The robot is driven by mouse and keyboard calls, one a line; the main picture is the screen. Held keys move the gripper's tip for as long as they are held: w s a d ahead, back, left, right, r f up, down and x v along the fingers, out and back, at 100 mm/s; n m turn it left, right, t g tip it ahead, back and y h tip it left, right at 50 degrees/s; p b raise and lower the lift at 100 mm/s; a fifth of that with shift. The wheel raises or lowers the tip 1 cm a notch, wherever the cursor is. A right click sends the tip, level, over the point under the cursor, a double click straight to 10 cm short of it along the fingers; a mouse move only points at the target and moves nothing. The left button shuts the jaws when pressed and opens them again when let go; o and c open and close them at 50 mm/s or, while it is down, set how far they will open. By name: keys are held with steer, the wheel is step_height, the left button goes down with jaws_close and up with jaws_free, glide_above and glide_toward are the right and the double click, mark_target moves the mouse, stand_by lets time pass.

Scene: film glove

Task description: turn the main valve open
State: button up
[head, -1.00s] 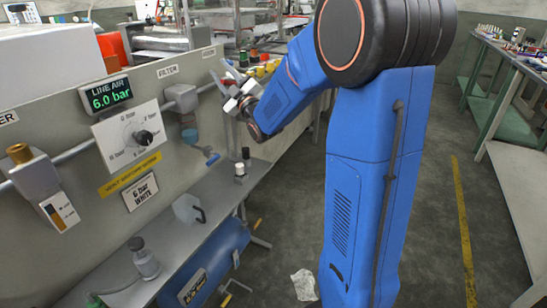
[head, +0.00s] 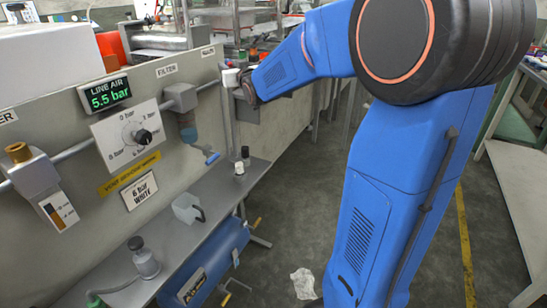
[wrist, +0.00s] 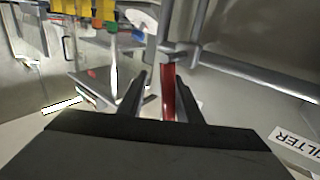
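In the wrist view a red lever (wrist: 169,92), which looks like the main valve's handle, stands between the two dark fingers of my gripper (wrist: 158,88). It is close to the right finger, and a gap shows between it and the left finger. The gripper is open; whether either finger touches the lever I cannot tell. In the head view my gripper (head: 232,78) is at the far end of the wall panel, past the FILTER label (head: 166,70), and the valve is not distinguishable there. The line air display (head: 105,94) reads 5.5 bar.
A grey pipe (head: 75,150) runs along the panel, with a dial plate (head: 128,135) and a filter unit (head: 183,106). Below are a shelf (head: 160,234) and a blue tank (head: 215,262).

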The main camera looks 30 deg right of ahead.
steer(key=s, duration=1.8)
steer(key=s+a+f+g, duration=0.1)
steer(key=s+f+g, duration=0.3)
steer(key=s+f, duration=0.4)
steer(key=s+a+f+g, duration=0.2)
steer(key=s+f+g, duration=0.2)
steer(key=s+f, duration=0.3)
steer(key=shift+s+a+f+m+g+h, duration=0.25)
steer(key=shift+s+f+m+g+h, duration=0.15)
steer(key=shift+s, duration=0.8)
steer(key=shift+c, duration=0.7)
